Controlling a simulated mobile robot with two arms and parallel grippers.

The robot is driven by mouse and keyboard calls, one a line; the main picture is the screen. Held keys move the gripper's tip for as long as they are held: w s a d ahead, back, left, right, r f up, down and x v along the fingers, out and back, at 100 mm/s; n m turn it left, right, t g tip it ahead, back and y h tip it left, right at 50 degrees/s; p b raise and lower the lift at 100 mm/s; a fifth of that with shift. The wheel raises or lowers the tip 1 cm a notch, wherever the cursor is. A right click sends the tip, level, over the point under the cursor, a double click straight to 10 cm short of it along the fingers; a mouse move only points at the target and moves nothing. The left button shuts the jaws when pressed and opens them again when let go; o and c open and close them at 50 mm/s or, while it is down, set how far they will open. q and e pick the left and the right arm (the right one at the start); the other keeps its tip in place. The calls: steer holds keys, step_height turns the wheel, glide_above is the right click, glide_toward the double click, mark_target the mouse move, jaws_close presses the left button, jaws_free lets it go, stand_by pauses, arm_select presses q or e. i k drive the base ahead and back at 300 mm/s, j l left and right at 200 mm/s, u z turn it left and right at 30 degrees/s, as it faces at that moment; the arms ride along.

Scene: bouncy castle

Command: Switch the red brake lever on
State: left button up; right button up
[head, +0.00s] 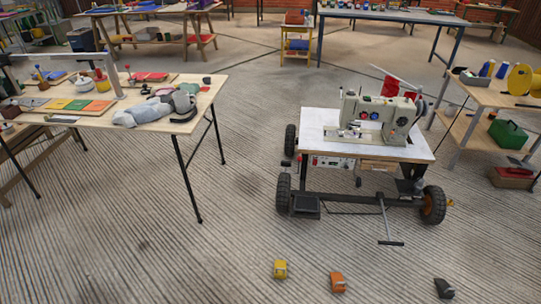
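A wheeled sewing table (325,120) stands right of centre with a beige sewing machine (392,117) on its white top. A red piece (390,87) stands up behind the machine. I cannot tell whether either is the brake lever, nor its position. A black T-shaped bar (390,242) hangs from the front of the frame to the floor. Neither of my grippers is in view.
A yellow block (280,269), an orange block (338,282) and a dark one (444,288) lie on the floor in front. A craft table (185,127) stands left and a shelf table (466,93) right. Open ribbed floor lies between the left table and the cart.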

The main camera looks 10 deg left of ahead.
mark_target(283, 163)
steer(key=i+j, duration=0.15)
steer(key=j, duration=0.45)
steer(key=i+j+z, duration=0.15)
steer(key=j, duration=1.05)
steer(key=i+j+z, duration=0.15)
steer(key=j, duration=0.5)
steer(key=i+u, duration=0.75)
steer(key=i+l+u, duration=0.2)
steer(key=i+u, duration=0.15)
